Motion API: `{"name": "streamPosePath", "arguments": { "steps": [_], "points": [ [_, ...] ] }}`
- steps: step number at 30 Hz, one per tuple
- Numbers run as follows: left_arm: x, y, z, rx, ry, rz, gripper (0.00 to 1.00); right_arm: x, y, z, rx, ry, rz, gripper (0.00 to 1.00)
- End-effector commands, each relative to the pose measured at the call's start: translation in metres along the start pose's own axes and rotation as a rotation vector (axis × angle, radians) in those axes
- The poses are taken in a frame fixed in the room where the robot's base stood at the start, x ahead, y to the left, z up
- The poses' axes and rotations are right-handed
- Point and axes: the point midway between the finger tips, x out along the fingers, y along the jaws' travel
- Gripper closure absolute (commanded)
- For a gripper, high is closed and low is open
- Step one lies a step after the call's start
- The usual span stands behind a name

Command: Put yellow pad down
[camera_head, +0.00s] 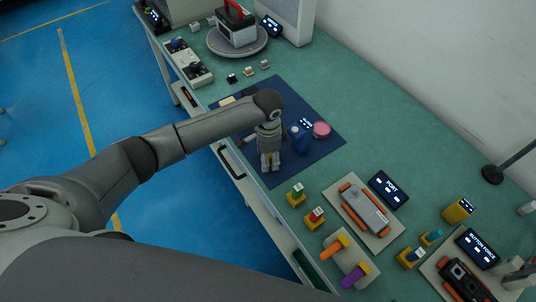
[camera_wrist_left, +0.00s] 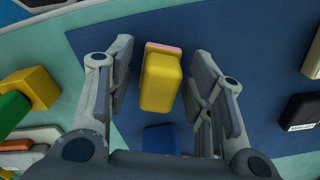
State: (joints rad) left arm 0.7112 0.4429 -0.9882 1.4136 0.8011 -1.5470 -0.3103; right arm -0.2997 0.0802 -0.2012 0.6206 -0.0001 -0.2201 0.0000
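The yellow pad (camera_wrist_left: 161,82) is a yellow block with a pink edge at its far end. In the left wrist view it lies between the two fingers of my left gripper (camera_wrist_left: 163,60), with strips of the dark blue mat (camera_wrist_left: 240,90) showing on both sides of it. The gripper looks open around it. In the head view my left gripper (camera_head: 269,160) points down low over the mat (camera_head: 318,158), and the yellow pad is hidden there. Whether the pad rests on the mat is not clear. My right gripper is not in view.
Beside the left gripper on the mat are a blue container (camera_head: 300,141) and a pink round item (camera_head: 321,130). A beige block (camera_head: 227,101) is at the mat's edge. The port fixture (camera_head: 365,208) and colored knobs stand nearer right. Bare green table (camera_head: 390,135) lies to the right.

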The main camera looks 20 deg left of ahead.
Motion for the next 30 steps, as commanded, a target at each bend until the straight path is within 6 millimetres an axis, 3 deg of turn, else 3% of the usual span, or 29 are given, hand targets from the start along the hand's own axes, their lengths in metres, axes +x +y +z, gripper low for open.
{"name": "streamPosePath", "arguments": {
  "steps": [11, 14, 24, 30],
  "points": [
    [-0.005, -0.001, 0.0, 0.0, 0.002, -0.001, 0.48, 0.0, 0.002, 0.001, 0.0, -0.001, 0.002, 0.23],
    [-0.018, -0.001, -0.001, 0.0, 0.004, -0.003, 0.48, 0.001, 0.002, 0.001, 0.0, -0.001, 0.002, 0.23],
    [-0.089, -0.001, -0.001, 0.0, 0.004, -0.004, 0.48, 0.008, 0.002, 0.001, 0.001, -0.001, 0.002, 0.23],
    [-0.116, -0.001, -0.001, 0.0, 0.002, -0.001, 0.48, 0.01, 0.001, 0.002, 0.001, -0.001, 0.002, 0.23]
  ]
}}
